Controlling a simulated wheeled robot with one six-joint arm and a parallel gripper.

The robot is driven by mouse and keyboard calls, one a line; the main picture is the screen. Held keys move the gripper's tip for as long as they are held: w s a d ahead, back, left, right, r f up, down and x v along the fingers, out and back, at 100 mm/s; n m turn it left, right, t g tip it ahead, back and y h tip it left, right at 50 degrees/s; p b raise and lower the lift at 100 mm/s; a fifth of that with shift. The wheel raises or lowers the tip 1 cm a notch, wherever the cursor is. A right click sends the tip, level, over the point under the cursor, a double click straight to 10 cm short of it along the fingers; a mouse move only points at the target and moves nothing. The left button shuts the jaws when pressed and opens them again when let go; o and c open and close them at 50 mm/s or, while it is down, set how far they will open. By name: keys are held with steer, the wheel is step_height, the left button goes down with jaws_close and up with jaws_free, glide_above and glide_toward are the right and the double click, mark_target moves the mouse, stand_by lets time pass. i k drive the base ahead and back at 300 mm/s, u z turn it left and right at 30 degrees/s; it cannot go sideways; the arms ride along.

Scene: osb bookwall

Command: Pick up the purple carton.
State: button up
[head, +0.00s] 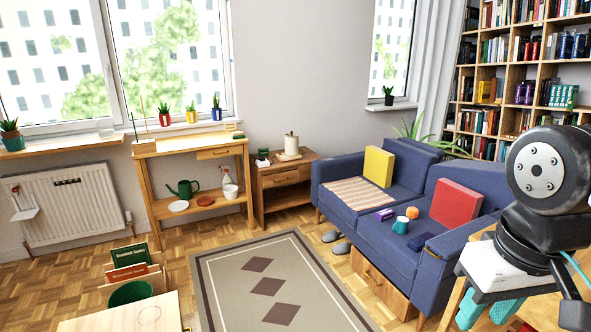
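The purple carton (384,214) is a small purple box with a pale end, lying on the seat of the blue sofa (345,208). It lies between the striped blanket and a teal mug. My gripper (488,311) is at the lower right, with a white body and two teal fingers pointing down. The fingers are apart and nothing shows between them. It is in front of a wooden surface, well away from the carton.
On the sofa, the teal mug (401,225), an orange (412,212), a dark blue item (420,241), a red cushion (455,203) and a yellow cushion (378,166) are near the carton. A rug (235,270) covers clear floor. Slippers (341,246) lie before the sofa.

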mark_target(385, 214)
steer(key=u, duration=0.05)
steer(key=i, duration=0.8)
steer(key=z, duration=0.35)
steer(key=i, duration=2.05)
steer(key=z, duration=0.15)
